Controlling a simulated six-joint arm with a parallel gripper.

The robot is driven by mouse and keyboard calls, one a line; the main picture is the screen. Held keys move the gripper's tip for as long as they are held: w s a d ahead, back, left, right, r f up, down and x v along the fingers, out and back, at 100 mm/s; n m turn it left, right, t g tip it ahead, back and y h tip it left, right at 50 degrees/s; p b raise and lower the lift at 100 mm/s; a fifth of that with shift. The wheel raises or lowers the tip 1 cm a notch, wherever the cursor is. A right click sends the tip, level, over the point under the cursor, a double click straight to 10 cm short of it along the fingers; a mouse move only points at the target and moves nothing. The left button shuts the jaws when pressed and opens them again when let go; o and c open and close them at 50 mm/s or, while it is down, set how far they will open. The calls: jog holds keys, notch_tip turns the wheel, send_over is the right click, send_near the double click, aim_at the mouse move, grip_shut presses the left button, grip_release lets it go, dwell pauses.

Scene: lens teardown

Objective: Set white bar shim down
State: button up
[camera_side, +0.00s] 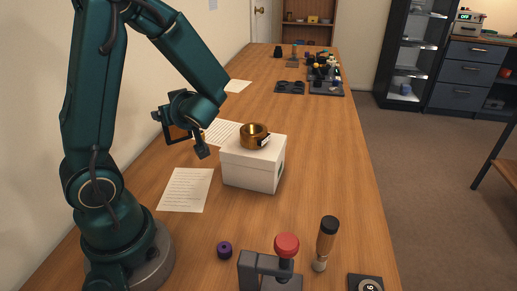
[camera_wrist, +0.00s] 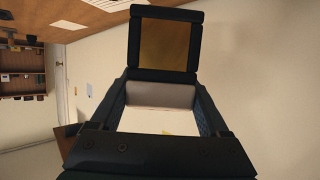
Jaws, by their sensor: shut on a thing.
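My gripper (camera_side: 180,131) is raised above the desk at its left side, to the left of the white box and clear of it. In the wrist view its two dark jaws (camera_wrist: 163,105) stand left and right of a pale piece, which looks like the white bar shim (camera_wrist: 158,122). My gripper is shut on it. The shim's ends are hidden by the jaws, and I cannot make it out in the side view. A dark square frame with a brown pane (camera_wrist: 165,45) shows beyond the jaws.
A white box (camera_side: 250,168) carries a brass ring (camera_side: 254,135). Printed sheets (camera_side: 186,189) lie beside it. A purple knob (camera_side: 224,250), a red-topped press (camera_side: 287,246) and a brown-handled tool (camera_side: 326,242) are in front. The desk right of the box is bare.

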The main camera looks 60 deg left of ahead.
jog(key=shift+s+a+f, duration=0.1)
jog(key=shift+s+f, duration=0.05)
jog(key=shift+f, duration=3.95)
jog(key=o, duration=1.2)
